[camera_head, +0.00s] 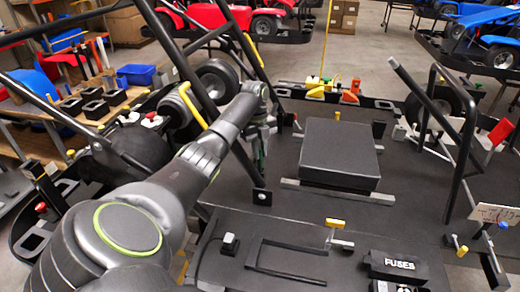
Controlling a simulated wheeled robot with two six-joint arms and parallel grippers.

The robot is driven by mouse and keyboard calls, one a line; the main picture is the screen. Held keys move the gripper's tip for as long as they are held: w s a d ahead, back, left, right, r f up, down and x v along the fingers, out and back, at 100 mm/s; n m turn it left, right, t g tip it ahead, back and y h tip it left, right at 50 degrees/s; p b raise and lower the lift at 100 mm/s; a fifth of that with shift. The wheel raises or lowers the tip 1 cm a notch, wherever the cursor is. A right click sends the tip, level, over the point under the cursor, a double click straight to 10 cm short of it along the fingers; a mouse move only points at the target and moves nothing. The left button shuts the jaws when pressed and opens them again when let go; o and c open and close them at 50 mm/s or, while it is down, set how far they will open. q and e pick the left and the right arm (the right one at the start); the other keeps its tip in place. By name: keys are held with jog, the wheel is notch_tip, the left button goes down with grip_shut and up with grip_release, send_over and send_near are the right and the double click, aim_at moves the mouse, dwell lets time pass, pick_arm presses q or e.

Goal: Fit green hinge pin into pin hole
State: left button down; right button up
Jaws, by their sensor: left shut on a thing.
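My left arm reaches in from the lower left to the middle of the view. My left gripper (261,136) is shut beside the black frame tubes, above the kart's dark floor. A thin green piece shows at its fingers, which looks like the green hinge pin (262,152). The pin is small and partly hidden by the gripper and the arm. I cannot make out the pin hole, or tell whether the pin touches anything. My right gripper is not in view.
Black frame tubes (205,85) slope close by my left arm. A black square pad (340,153) lies on the kart floor. A panel with a black fuse box (398,266) is in front. A yellow-headed pin (334,223) stands on it. Other karts stand behind.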

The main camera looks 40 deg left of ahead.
pick_arm(q)
jog(key=shift+f, duration=0.35)
jog(key=shift+f, duration=0.35)
jog(key=c, duration=1.4)
grip_release()
jog(key=shift+w, duration=0.1)
jog(key=r, duration=0.1)
jog(key=r+b, duration=0.1)
jog(key=r, duration=0.1)
jog(key=r+b, duration=0.1)
jog(key=shift+a+r, duration=0.35)
jog(key=shift+r, duration=0.05)
jog(key=r+p, duration=0.3)
jog(key=r, duration=0.2)
jog(key=a+r+p, duration=0.1)
jog(key=r+p, duration=0.1)
jog(key=r, duration=0.1)
jog(key=shift+w+r+p, duration=0.2)
jog(key=shift+p, duration=0.15)
